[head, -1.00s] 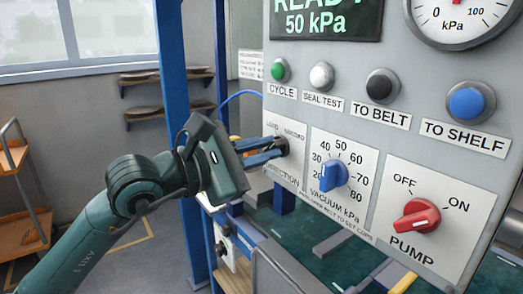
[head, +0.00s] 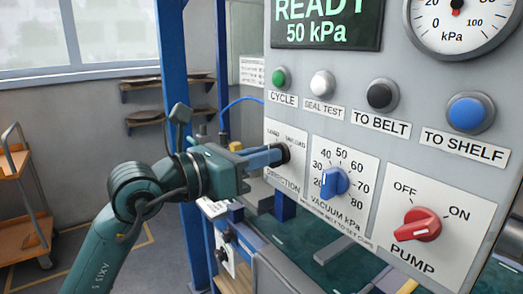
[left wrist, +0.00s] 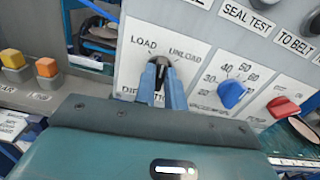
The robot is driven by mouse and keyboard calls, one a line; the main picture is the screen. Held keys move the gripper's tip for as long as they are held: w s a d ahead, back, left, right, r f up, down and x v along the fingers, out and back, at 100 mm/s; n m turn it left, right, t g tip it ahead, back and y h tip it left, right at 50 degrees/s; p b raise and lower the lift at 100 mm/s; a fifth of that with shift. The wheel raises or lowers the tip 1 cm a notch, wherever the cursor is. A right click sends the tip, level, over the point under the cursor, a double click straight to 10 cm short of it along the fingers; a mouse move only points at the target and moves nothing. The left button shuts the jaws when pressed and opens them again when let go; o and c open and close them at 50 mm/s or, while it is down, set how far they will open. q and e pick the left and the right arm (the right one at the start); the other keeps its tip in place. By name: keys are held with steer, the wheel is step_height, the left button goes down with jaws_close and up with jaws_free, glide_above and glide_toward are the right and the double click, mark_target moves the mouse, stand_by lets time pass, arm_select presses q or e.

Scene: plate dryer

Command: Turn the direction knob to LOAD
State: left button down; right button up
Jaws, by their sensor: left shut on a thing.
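The dark direction knob (head: 285,152) sits on a white plate (head: 272,172) marked LOAD and UNLOAD at the left of the grey panel. My left gripper (head: 281,156) reaches it from the left, with its blue fingers shut on the knob. In the left wrist view my left gripper (left wrist: 160,75) has one finger on each side of the knob (left wrist: 160,63), below the words LOAD (left wrist: 143,45) and UNLOAD (left wrist: 185,54). The fingers cover most of the knob, so I cannot tell which word it points to. My right gripper is not in view.
The blue vacuum knob (head: 334,183) is just right of the direction plate, and the red pump knob (head: 416,225) is further right. A row of buttons, with the green CYCLE button (head: 281,78) at its left end, runs above. The display reads READY, 50 kPa.

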arm_select(q)
steer(key=n+p, duration=0.7)
steer(key=n, duration=0.1)
steer(key=shift+w+a, duration=0.1)
steer(key=shift+w, duration=0.05)
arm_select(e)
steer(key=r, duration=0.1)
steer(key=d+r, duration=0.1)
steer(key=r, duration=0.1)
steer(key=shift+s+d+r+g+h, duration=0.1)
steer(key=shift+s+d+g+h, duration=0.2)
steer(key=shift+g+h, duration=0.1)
arm_select(q)
steer(key=shift+f, duration=0.15)
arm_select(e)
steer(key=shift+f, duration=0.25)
arm_select(q)
steer(key=c, duration=1.5)
jaws_free()
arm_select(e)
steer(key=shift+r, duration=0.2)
arm_select(q)
steer(key=shift+o, duration=0.2)
steer(key=shift+a, duration=0.1)
